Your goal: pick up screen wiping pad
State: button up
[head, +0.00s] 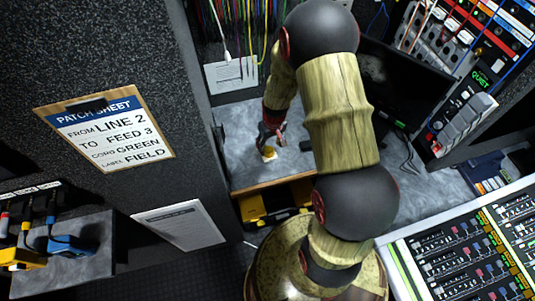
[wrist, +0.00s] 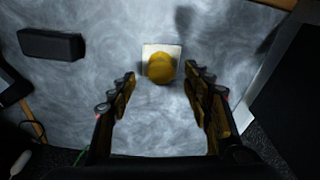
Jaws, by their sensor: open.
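A pale square pad (wrist: 148,48) with a yellow rounded top or knob (wrist: 160,68) lies on the grey mottled counter, in the upper middle of the wrist view. It looks like the wiping pad. In the head view the small yellow and white pad (head: 269,154) sits near the counter's front edge. My gripper (wrist: 160,78) is open, its two fingers left and right of the pad in the picture. The space between them is empty and the fingers do not visibly touch the pad. In the head view my gripper (head: 271,138) is just above the pad, partly hiding it.
A dark oblong block (wrist: 51,45) lies on the counter to the pad's left. The counter (head: 240,165) is clear around the pad. A black monitor (head: 410,90) stands at right, and a dark wall with a patch sheet (head: 105,128) rises at left.

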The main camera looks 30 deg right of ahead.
aim_at(269, 149)
jog(key=f, duration=0.1)
jog(key=f+b, duration=0.1)
jog(key=f, duration=0.1)
jog(key=w+f, duration=0.1)
jog(key=f, duration=0.1)
jog(key=shift+f+b, duration=0.2)
jog(key=shift+b, duration=0.2)
jog(key=shift+r, duration=0.1)
jog(key=c, duration=0.3)
jog(key=shift+s, duration=0.1)
jog(key=c, duration=1)
